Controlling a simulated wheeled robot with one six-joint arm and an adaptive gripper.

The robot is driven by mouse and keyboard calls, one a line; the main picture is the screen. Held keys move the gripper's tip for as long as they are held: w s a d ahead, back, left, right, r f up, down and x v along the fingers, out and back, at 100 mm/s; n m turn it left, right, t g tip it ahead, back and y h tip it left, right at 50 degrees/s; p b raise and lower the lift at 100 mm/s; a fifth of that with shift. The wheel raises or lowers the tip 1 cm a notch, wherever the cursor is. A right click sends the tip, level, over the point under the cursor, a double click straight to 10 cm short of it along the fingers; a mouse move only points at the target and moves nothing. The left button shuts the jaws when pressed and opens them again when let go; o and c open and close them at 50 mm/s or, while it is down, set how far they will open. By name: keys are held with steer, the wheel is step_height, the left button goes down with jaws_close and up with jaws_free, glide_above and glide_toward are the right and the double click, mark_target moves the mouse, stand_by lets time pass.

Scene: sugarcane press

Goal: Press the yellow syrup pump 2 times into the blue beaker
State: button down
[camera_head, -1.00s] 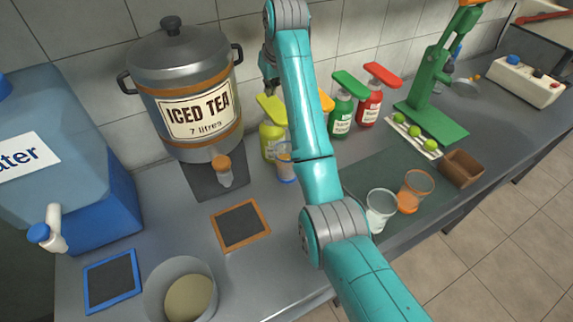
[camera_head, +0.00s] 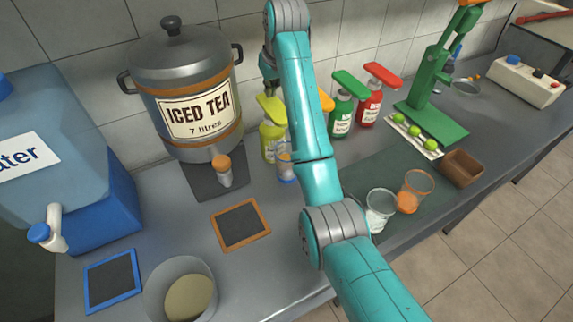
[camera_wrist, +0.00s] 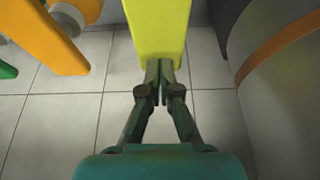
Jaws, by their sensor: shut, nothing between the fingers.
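The yellow syrup pump (camera_head: 272,141) is a yellow bottle with a flat yellow press head, standing at the wall right of the iced tea urn. Its head fills the top middle of the wrist view (camera_wrist: 158,28). My gripper (camera_head: 268,88) is shut and empty, just above the yellow head. In the wrist view its fingertips (camera_wrist: 160,76) overlap the near end of the head; I cannot tell if they touch. A clear beaker with a blue base (camera_head: 286,168) stands in front of the yellow bottle, with something orange at its upper part; my arm is close beside it.
The iced tea urn (camera_head: 183,92) stands close left. An orange pump (camera_wrist: 52,38) is partly hidden by my arm; green (camera_head: 342,115) and red (camera_head: 370,105) pumps stand to its right. Two glasses (camera_head: 380,210) (camera_head: 415,192) are near the counter's front edge.

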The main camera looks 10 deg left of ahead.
mark_target(271, 103)
steer(key=shift+f, duration=0.25)
stand_by(0.4)
steer(key=shift+f, duration=2.1)
steer(key=shift+r, duration=2.3)
steer(key=shift+f, duration=0.3)
steer(key=shift+f, duration=1.95)
steer(key=shift+r, duration=2.25)
